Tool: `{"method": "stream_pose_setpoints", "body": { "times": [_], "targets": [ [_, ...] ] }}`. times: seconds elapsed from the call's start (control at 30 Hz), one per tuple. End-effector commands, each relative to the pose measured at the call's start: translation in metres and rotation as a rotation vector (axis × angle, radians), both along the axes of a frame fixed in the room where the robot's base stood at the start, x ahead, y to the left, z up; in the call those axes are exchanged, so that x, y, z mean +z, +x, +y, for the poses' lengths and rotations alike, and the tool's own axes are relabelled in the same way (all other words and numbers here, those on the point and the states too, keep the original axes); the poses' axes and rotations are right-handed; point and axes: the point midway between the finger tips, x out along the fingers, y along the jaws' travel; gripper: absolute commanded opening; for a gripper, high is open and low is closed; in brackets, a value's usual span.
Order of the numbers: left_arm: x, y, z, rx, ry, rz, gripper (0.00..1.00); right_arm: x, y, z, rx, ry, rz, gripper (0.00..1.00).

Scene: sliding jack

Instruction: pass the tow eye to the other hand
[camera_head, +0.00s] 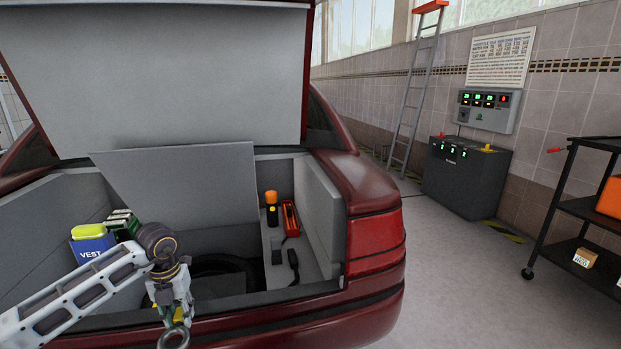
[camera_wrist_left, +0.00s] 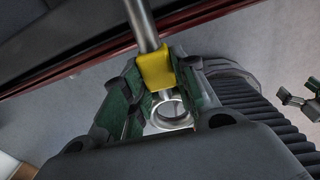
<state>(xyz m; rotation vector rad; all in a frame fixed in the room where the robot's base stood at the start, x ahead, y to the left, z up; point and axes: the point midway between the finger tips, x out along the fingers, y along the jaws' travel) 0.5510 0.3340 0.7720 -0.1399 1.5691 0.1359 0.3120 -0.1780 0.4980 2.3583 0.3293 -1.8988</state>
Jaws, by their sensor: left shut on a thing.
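The tow eye is a grey metal rod with a ring at one end and a yellow collar. In the head view its ring (camera_head: 173,337) hangs low, in front of the car's rear edge. My left gripper (camera_head: 171,309) is shut on the tow eye. In the left wrist view the tow eye (camera_wrist_left: 155,66) has its yellow collar between the green-padded fingers, the rod runs up and the ring shows between the finger bases. My right gripper (camera_wrist_left: 298,92) shows small at the right edge there, apart from the tow eye, its fingers spread and empty; the head view lacks it.
The red car's open boot (camera_head: 312,205) holds a blue vest pack (camera_head: 92,248), green boxes, an orange-topped torch (camera_head: 271,208) and a raised grey floor panel (camera_head: 185,185). A black cart (camera_head: 562,205) stands at right. The floor between car and cart is clear.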

Motion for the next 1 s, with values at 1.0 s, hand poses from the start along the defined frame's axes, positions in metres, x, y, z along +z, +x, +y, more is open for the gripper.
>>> {"method": "stream_pose_setpoints", "body": {
  "times": [1.0],
  "targets": [
    [-0.005, 0.004, -0.059, -0.700, -0.025, -0.002, 0.00, 0.013, 0.003, 0.007, 0.000, 0.032, -0.043, 1.00]
  ]
}}
